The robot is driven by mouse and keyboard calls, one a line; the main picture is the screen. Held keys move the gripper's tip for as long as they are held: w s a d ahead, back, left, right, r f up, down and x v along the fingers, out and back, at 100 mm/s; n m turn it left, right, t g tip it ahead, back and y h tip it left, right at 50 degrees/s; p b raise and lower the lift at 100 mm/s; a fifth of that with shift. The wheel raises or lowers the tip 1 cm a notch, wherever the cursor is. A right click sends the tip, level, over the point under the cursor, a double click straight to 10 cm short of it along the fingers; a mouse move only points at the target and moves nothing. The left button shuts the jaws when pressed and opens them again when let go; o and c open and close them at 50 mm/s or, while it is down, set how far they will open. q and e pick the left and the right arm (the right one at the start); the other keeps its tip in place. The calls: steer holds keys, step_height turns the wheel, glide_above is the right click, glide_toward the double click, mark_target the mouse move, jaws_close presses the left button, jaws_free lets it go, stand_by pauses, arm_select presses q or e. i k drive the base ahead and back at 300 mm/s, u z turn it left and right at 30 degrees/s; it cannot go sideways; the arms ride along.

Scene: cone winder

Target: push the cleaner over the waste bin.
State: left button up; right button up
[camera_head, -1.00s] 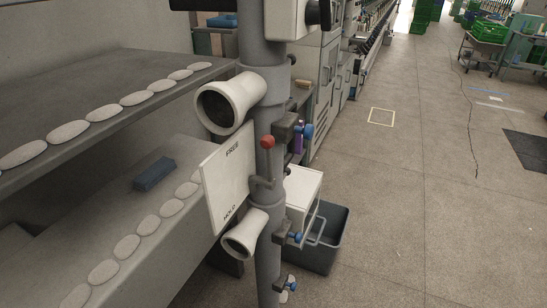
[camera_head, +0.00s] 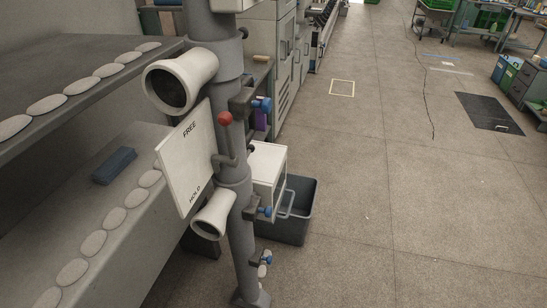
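The dark grey waste bin (camera_head: 298,228) stands on the floor just right of the grey post (camera_head: 241,245), its open top partly covered by a white box. This white box (camera_head: 270,167), which seems to be the cleaner, is beside the post and has a light handle (camera_head: 287,205) on its right side. From this angle I cannot tell how much of it lies over the bin. A red-knobbed lever (camera_head: 225,119) is on the post beside a white plate (camera_head: 187,157) marked FREE above and HOLD below. Neither of my grippers is in view.
White funnel-shaped mouths (camera_head: 178,81) and blue knobs (camera_head: 263,104) stick out from the post. Grey shelves (camera_head: 70,190) with white oval pads and a blue block (camera_head: 114,166) fill the left. The floor (camera_head: 385,200) to the right is open, with a dark mat (camera_head: 489,112) farther off.

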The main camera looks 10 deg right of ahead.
mark_target(183, 156)
steer(key=k, duration=0.55)
steer(key=z, duration=0.6)
steer(key=i, duration=1.45)
steer(key=u, duration=1.05)
